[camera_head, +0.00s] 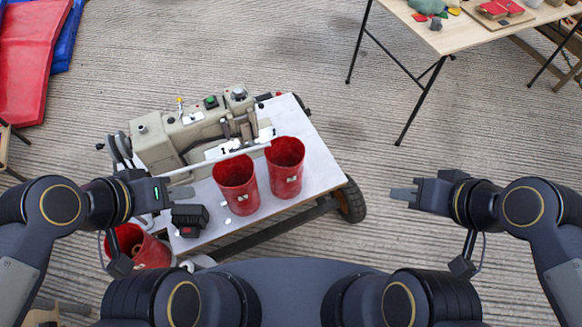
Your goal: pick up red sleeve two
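Two red sleeves stand upright, open end up, on a white cart top. One red sleeve (241,194) is left of the other red sleeve (286,180). Each has a small white label too small to read, so I cannot tell which is number two. My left gripper (182,192) is left of the sleeves, above the cart's front left part, apart from them. My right gripper (402,194) is right of the cart, over the floor, with nothing visible in it. The finger gap of either gripper cannot be made out.
A beige sewing machine (190,135) stands behind the sleeves, with a pale rod beside them. A black battery-like block (190,217) lies on the cart top (310,145). A red bucket (150,254) is at lower left. A wooden table (465,30) is at upper right.

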